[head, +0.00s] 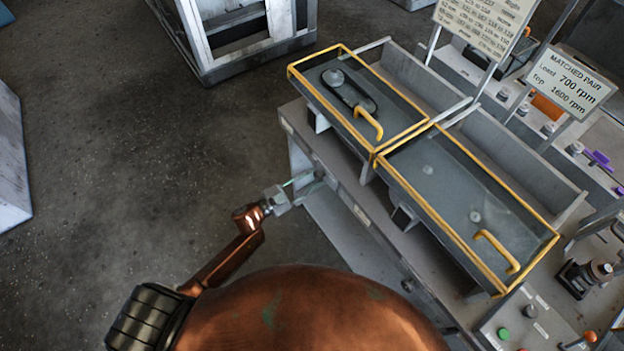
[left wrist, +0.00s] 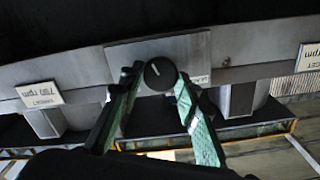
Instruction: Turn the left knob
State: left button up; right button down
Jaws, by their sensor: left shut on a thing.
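A round black knob (left wrist: 160,74) with a white pointer line sits on a grey panel plate (left wrist: 125,52) in the left wrist view. The line points up and slightly left. My left gripper (left wrist: 158,80) has its two green-faced fingers on either side of the knob and is shut on it. In the head view my left gripper (head: 304,186) is at the left end of the grey bench front, and the knob cannot be made out there. My right gripper is not in view.
Two yellow-framed clear covers (head: 455,205) with yellow handles lie on the bench. Open floor (head: 130,170) is at the left.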

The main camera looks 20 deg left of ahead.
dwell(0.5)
pick_arm(q)
jog(key=o, duration=1.2)
jog(key=shift+c, duration=0.2)
jog(key=v, duration=1.2)
jog(key=shift+a, duration=0.1)
